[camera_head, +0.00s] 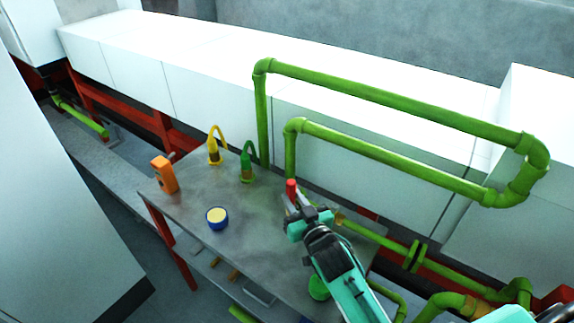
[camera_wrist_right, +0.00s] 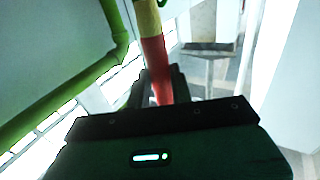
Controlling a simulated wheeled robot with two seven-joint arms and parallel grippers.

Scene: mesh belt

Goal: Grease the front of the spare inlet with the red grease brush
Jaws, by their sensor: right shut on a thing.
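My right gripper (camera_head: 298,207) is above the right part of the grey table. It is shut on the red grease brush (camera_head: 291,188), whose red part sticks up from the jaws. In the right wrist view the red brush (camera_wrist_right: 156,66) extends away from the jaws, with a yellow section (camera_wrist_right: 147,18) beyond the red. Its far end is cut off by the frame's top edge. Green pipes (camera_head: 390,160) run behind the table, and one shows in the wrist view (camera_wrist_right: 70,92). I cannot tell which pipe part is the spare inlet. My left gripper is not in view.
On the table (camera_head: 255,215) stand an orange device (camera_head: 164,175), a yellow looped item (camera_head: 214,152), a green looped item (camera_head: 247,165) and a blue tin with pale yellow contents (camera_head: 217,219). A green round thing (camera_head: 318,287) is beside my arm. White casing (camera_head: 220,100) lies behind.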

